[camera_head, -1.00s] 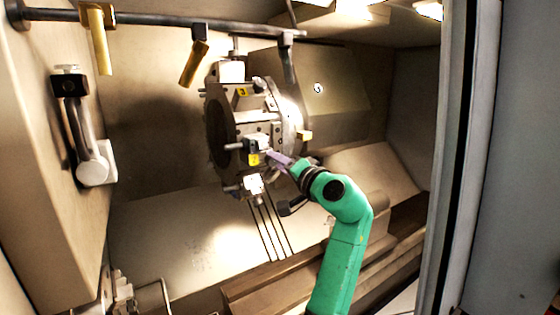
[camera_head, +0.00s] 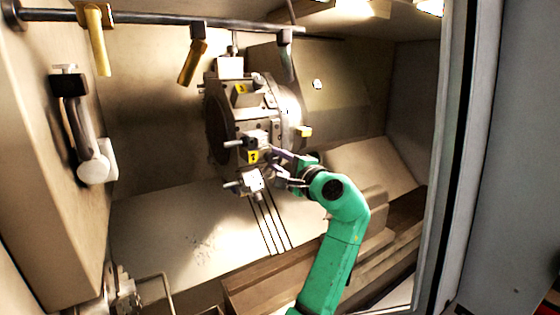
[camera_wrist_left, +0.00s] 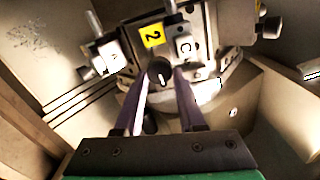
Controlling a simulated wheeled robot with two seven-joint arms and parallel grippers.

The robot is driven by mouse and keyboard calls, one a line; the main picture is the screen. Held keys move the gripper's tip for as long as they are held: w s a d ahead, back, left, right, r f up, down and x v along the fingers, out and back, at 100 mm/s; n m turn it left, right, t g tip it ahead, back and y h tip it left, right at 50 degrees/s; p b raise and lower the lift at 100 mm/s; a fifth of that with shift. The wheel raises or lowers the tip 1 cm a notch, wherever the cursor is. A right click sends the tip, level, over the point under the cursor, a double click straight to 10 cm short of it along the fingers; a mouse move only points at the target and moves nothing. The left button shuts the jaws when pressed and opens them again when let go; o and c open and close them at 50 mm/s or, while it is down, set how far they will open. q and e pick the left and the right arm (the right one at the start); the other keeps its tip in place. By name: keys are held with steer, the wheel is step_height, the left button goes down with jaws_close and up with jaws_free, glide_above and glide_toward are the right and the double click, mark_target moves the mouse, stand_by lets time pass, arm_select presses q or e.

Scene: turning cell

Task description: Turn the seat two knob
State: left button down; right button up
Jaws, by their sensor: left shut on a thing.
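The turret (camera_head: 235,125) carries tool seats with yellow number plates. The plate marked 2 (camera_head: 253,157) faces me, and it also shows in the left wrist view (camera_wrist_left: 153,37). In that view a round dark knob (camera_wrist_left: 160,72) with a white mark sits just below this plate. My left gripper (camera_head: 274,160) is at the turret's right side by seat two. In the left wrist view its two purple fingers (camera_wrist_left: 163,80) are shut on the knob, one on each side. In the head view the knob cannot be made out clearly. My right gripper is not in view.
A rail (camera_head: 150,18) with hanging handles, one a yellow one (camera_head: 98,45), runs above. A plate marked 3 (camera_head: 242,89) sits higher on the turret. A grey lever (camera_head: 85,130) is on the left wall. The door edge (camera_head: 455,150) stands right of my arm.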

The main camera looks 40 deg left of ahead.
arm_select(q)
steer(key=shift+s+r, duration=0.1)
steer(key=shift+r, duration=0.25)
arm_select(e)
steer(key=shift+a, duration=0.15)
arm_select(q)
steer(key=c, duration=0.5)
jaws_free()
steer(key=shift+a, duration=0.1)
steer(key=shift+a+f, duration=0.3)
steer(key=shift+a, duration=0.05)
steer(key=b+v, duration=0.6)
steer(key=v, duration=0.8)
steer(key=shift+d+b, duration=0.25)
steer(key=shift+b, duration=0.1)
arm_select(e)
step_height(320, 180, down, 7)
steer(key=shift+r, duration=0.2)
arm_select(q)
steer(key=shift+a, duration=0.1)
